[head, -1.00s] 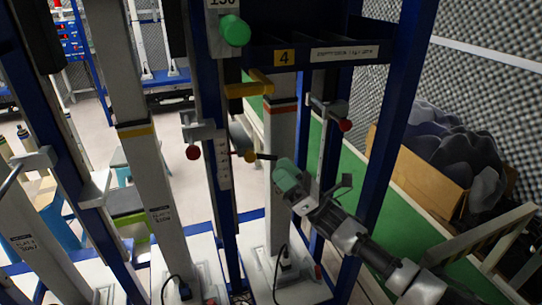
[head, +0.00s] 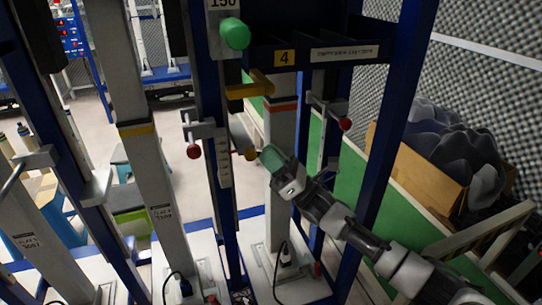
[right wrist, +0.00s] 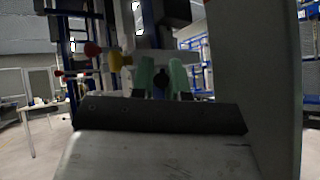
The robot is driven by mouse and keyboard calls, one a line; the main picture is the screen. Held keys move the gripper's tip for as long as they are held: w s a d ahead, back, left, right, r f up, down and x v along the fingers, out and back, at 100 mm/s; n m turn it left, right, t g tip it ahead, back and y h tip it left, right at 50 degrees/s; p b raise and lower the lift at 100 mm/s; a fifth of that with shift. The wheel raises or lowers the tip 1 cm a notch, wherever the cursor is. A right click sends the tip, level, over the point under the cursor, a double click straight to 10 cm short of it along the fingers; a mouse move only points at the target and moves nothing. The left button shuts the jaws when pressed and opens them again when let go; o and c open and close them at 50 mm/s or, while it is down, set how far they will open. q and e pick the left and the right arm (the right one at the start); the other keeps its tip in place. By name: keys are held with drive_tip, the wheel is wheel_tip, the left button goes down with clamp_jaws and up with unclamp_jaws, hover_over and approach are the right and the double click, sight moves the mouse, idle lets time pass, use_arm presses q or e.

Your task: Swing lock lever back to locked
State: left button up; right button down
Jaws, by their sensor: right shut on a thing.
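The lock lever shows in the head view as a small arm ending in a yellow knob (head: 250,154), on the blue upright beside the grey column. My right gripper (head: 270,157), with green fingertips, comes from the lower right and has its tips right beside the yellow knob. It is shut on the lever, whose gripped part is mostly hidden by the fingers. In the right wrist view, the green fingers (right wrist: 161,75) stand close around a dark piece, and the yellow knob (right wrist: 117,61) shows to their left. My left gripper is not in view.
Red-ball levers (head: 194,152) (head: 345,124) sit on both sides of the grey column (head: 280,180). A yellow bar (head: 248,89) and green knob (head: 235,33) are above. Blue uprights (head: 390,130) stand close to my right arm. A cardboard box (head: 420,165) stands at right.

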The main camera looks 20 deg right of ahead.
drive_tip(key=shift+s+a+t+h, duration=0.15)
drive_tip(key=shift+t+h, duration=0.15)
drive_tip(key=shift+t, duration=0.1)
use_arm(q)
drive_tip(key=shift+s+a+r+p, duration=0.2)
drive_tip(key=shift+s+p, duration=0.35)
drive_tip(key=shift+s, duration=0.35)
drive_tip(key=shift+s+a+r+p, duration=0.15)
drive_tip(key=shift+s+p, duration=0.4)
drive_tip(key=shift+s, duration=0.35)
use_arm(e)
drive_tip(key=shift+s+a+m+t+h, duration=0.25)
drive_tip(key=shift+m+t+h, duration=0.5)
drive_tip(key=shift+t+h, duration=0.4)
drive_tip(key=shift+s+a+m+t+h, duration=0.15)
drive_tip(key=shift+s+m+t+h, duration=0.15)
drive_tip(key=shift+m+t+h, duration=0.85)
drive_tip(key=shift+s+a+m+t+h, duration=0.35)
drive_tip(key=shift+t+h, duration=0.35)
drive_tip(key=shift+h, duration=0.8)
drive_tip(key=shift+w+d, duration=0.1)
drive_tip(key=shift+d, duration=0.05)
drive_tip(key=c, duration=1.1)
unclamp_jaws()
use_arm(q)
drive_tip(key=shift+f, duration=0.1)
